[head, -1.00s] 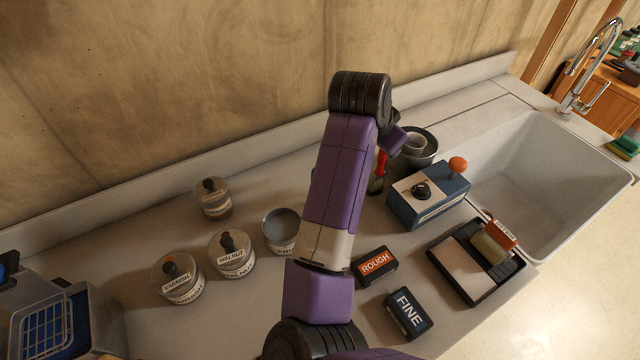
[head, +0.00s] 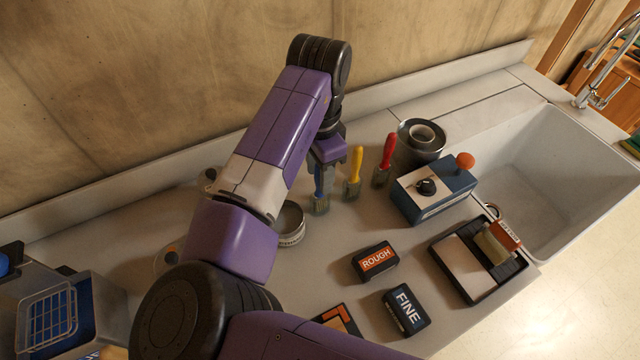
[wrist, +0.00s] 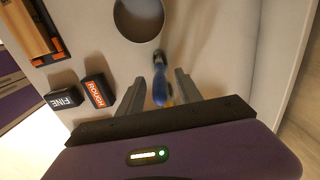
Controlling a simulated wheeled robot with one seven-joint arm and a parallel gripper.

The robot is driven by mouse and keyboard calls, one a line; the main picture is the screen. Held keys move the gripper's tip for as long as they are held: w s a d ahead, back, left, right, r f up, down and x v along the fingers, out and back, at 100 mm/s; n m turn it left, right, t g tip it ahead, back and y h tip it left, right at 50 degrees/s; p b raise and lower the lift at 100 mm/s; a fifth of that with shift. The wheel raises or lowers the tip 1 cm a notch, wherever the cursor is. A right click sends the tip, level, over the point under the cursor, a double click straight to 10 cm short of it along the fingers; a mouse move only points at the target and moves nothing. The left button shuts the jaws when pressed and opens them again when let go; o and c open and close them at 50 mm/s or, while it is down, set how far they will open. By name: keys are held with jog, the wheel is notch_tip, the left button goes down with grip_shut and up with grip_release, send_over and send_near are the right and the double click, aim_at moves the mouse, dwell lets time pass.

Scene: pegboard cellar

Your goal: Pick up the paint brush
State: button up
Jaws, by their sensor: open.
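Three upright paint brushes stand on the counter, handles up: a blue-handled brush (head: 319,187), a yellow-handled brush (head: 354,171) and a red-handled brush (head: 386,158). My gripper (head: 323,167) is open at the top of the blue brush, pointing down. In the wrist view the blue handle (wrist: 160,86) lies between the two spread fingers (wrist: 160,78), with a gap on each side. A bit of yellow shows just beside it, partly hidden. My gripper hides the top of the blue handle in the head view.
An open grey tin (head: 290,226) stands close beside the blue brush. A dark can (head: 420,145) and a blue box with an orange knob (head: 432,192) stand to the right. ROUGH (head: 375,262) and FINE (head: 406,311) blocks lie in front. The wall is behind.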

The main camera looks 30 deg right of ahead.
jog(key=shift+f+p, duration=0.45)
jog(key=shift+f, duration=1.6)
jog(key=shift+c, duration=0.4)
grip_shut()
